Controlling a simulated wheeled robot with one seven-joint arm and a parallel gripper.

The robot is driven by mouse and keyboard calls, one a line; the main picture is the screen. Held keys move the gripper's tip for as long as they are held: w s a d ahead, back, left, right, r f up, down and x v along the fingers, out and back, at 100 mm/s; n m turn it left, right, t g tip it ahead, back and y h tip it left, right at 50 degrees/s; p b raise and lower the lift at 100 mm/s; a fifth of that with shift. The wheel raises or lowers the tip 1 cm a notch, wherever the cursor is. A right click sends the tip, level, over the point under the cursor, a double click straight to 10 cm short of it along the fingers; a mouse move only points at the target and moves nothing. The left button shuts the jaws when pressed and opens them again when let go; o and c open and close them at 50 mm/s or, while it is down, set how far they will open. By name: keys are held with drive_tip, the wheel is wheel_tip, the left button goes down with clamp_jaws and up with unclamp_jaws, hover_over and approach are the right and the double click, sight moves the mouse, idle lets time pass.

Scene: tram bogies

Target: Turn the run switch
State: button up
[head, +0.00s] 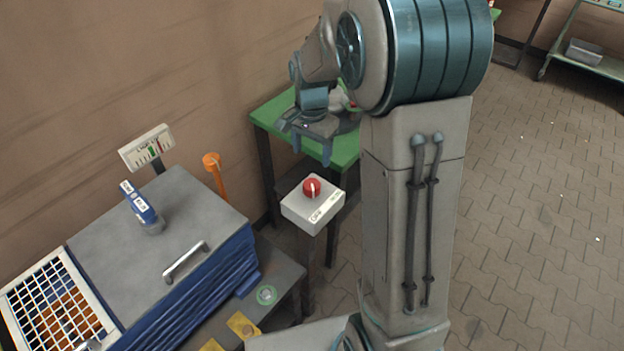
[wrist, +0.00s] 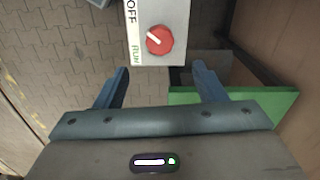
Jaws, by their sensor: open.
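The run switch (head: 312,187) is a red round knob with a white pointer line, on top of a pale box (head: 303,211) on a dark post. In the wrist view the red knob (wrist: 159,40) sits beside the labels OFF and RUN, and its white line points obliquely, to the upper left. My gripper (head: 311,158) is open and empty, above and beyond the box in the head view. In the wrist view its two blue fingers (wrist: 156,85) are spread apart, with the knob ahead between their lines and not touched.
A green table (head: 272,118) stands behind the switch post. At the left are a grey-topped blue cabinet (head: 160,225) with a handle, a white grid (head: 58,305), a gauge (head: 146,147) and an orange post (head: 213,165). Paved floor at the right is open.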

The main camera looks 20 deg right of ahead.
sight(312, 183)
wheel_tip(312, 183, down, 12)
drive_tip(key=shift+r+p, duration=0.1)
drive_tip(key=shift+p, duration=0.55)
drive_tip(key=c, duration=1)
